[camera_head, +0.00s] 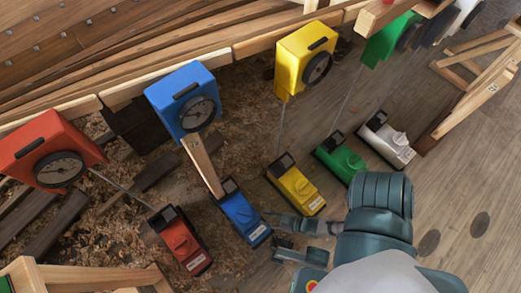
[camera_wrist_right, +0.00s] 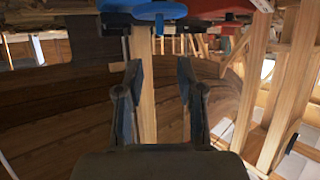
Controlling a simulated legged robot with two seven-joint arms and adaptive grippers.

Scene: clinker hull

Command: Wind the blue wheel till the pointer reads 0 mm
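A blue box (camera_head: 180,88) with a round dark dial (camera_head: 196,114) hangs by the hull. The dial's pointer is too small to read. A wooden post (camera_head: 204,165) runs from below it to a blue unit (camera_head: 241,214) with a dark display and white label. My right gripper (camera_head: 276,233) is just right of the blue unit, its fingers spread apart and empty. In the right wrist view, the open fingers (camera_wrist_right: 161,82) have a wooden post (camera_wrist_right: 145,75) behind their gap, and a blue wheel (camera_wrist_right: 157,10) shows above them at the top edge. My left gripper is not in view.
Red (camera_head: 180,241), yellow (camera_head: 296,190), green (camera_head: 341,158) and white (camera_head: 387,138) units stand in a row, with matching dial boxes above. The yellow unit is close to my right gripper. A wooden trestle (camera_head: 477,92) stands right. Bare floor (camera_head: 465,190) lies at the right.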

